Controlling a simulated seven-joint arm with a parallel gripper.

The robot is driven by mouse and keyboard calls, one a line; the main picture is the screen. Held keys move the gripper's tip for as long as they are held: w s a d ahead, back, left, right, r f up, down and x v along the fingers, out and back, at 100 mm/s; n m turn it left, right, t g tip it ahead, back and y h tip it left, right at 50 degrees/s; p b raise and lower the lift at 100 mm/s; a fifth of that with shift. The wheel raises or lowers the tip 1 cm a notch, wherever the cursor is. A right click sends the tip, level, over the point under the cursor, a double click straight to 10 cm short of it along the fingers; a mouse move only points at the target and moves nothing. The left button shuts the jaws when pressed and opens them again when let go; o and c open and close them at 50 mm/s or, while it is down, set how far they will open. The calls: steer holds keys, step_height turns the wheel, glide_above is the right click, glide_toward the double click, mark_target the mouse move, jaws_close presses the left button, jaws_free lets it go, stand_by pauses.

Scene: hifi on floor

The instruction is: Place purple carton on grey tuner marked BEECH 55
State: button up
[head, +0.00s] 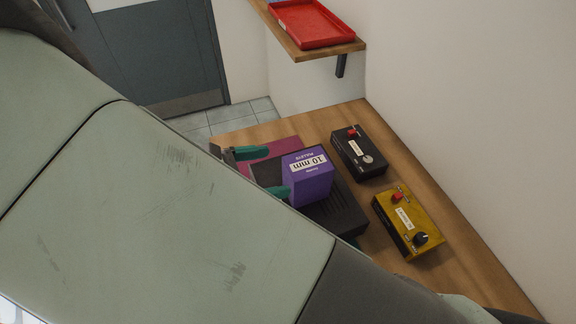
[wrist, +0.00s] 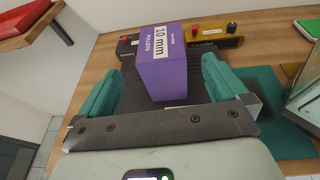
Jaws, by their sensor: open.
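The purple carton (head: 308,184), marked 10 mm, appears to stand upright on a dark grey ribbed box (head: 346,216). In the wrist view the carton (wrist: 178,78) is in front of my gripper, with the dark box (wrist: 190,62) behind and under it. I cannot read BEECH 55 on this box; its marking is hidden or too small. My gripper (head: 279,171) is open, its teal fingers apart and empty. In the wrist view my gripper (wrist: 161,66) has a finger to each side of the carton, with visible gaps.
A black box with a red knob (head: 358,153) and a yellow box with knobs (head: 407,221) stand at the right on the wooden table (head: 452,255). A magenta mat (head: 285,148) lies behind my gripper. A red tray (head: 310,24) sits on a wall shelf. A teal mat (wrist: 270,132) lies right.

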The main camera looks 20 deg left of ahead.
steer(key=v, duration=0.4)
steer(key=shift+s+a+r, duration=0.15)
steer(key=shift+s+a, duration=0.1)
steer(key=shift+s, duration=0.05)
steer(key=w+d+r+m+g+y, duration=0.4)
steer(key=w+r+m+g+y, duration=0.7)
steer(key=r+m, duration=0.35)
steer(key=w+d+r+m+t+y, duration=0.1)
steer(key=d+r+m+t+y, duration=0.2)
steer(key=d+r, duration=0.45)
steer(key=s+d+r+m+t+h, duration=0.1)
steer(key=s+d+m, duration=0.3)
steer(key=d, duration=0.6)
steer(key=s+d+r+m+t+h, duration=0.1)
steer(key=s+d+m, duration=0.4)
steer(key=d, duration=0.6)
steer(key=shift+s+r+t+h, duration=0.3)
steer(key=shift+s+r+h, duration=0.4)
steer(key=shift+h, duration=0.4)
